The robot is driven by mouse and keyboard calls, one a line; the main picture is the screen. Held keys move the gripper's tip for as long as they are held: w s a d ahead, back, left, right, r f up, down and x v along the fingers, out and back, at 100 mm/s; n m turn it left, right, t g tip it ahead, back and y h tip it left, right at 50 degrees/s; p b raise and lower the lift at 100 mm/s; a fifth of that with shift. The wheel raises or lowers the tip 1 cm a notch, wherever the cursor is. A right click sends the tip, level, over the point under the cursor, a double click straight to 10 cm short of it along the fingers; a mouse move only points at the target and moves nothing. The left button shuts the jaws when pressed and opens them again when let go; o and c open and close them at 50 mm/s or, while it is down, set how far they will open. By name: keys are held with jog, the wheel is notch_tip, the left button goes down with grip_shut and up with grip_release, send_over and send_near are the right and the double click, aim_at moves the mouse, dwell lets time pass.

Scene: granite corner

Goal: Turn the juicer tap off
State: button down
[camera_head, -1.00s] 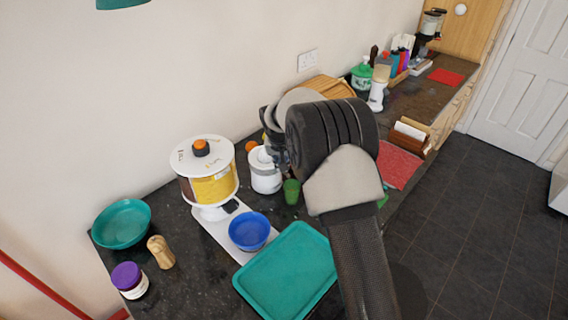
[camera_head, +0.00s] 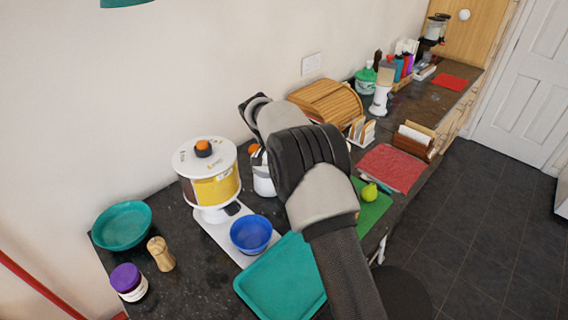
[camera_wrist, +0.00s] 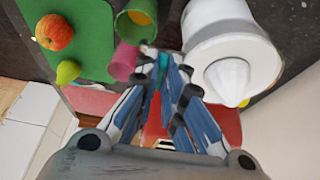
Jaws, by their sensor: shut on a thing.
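The white juicer (camera_wrist: 235,60), with its pointed cone on top, is at the right of the wrist view. In the head view the juicer (camera_head: 263,183) is partly hidden behind my arm. My gripper (camera_wrist: 162,58) is beside the juicer's wall with its fingers closed on the tap. The fingertips cover most of the tap, and only a small teal bit shows between them. I cannot make out the tap's angle. A green cup (camera_wrist: 136,20) and a pink cup (camera_wrist: 124,62) stand close by the fingertips. My gripper is hidden in the head view.
A green board (camera_wrist: 75,25) with an apple (camera_wrist: 54,32) and a pear (camera_wrist: 68,72) lies near the cups. A dispenser (camera_head: 207,180), blue bowl (camera_head: 251,234) and teal tray (camera_head: 280,285) are at the left. A wooden bread box (camera_head: 325,100) stands behind.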

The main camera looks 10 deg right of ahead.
dwell(0.4)
jog(key=c, duration=1.7)
grip_release()
jog(key=shift+r, duration=0.1)
jog(key=v, duration=1.2)
